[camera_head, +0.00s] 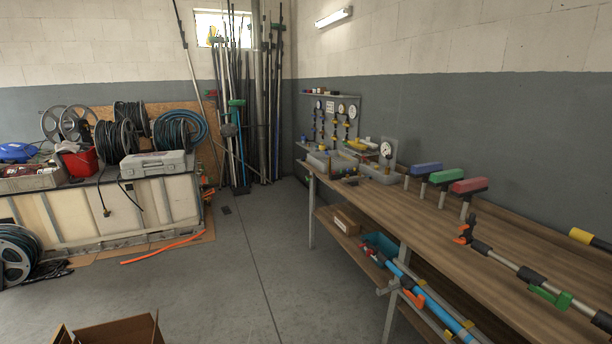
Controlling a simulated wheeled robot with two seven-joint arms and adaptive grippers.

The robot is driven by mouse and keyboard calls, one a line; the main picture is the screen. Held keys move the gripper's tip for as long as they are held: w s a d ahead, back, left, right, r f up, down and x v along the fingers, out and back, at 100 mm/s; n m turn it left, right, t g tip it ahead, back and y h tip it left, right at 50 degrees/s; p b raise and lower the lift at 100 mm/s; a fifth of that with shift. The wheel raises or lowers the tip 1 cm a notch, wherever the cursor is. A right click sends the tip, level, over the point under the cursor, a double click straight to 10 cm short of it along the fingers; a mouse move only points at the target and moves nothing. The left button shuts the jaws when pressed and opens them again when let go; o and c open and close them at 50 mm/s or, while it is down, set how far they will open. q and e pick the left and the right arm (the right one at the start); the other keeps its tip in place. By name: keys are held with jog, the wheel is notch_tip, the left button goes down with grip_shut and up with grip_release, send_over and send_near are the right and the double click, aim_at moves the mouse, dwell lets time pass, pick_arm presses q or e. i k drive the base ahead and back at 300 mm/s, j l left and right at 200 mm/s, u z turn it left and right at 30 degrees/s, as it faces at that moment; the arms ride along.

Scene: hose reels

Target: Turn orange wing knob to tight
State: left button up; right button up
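Another orange piece (414,298) sits on a blue pole (455,325) below the bench top. I cannot tell which of the two is the task's knob, or how tight either is. Neither of my grippers shows in this view.
Blue (425,169), green (448,176) and red (469,186) brush heads stand along the bench's wall side. A green clamp (550,297) sits farther along the pole. Hose reels (117,140) fill a left bench. A cardboard box (115,331) is at the bottom. The middle floor is clear.

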aim_at(462, 241)
jog(key=z, duration=1.55)
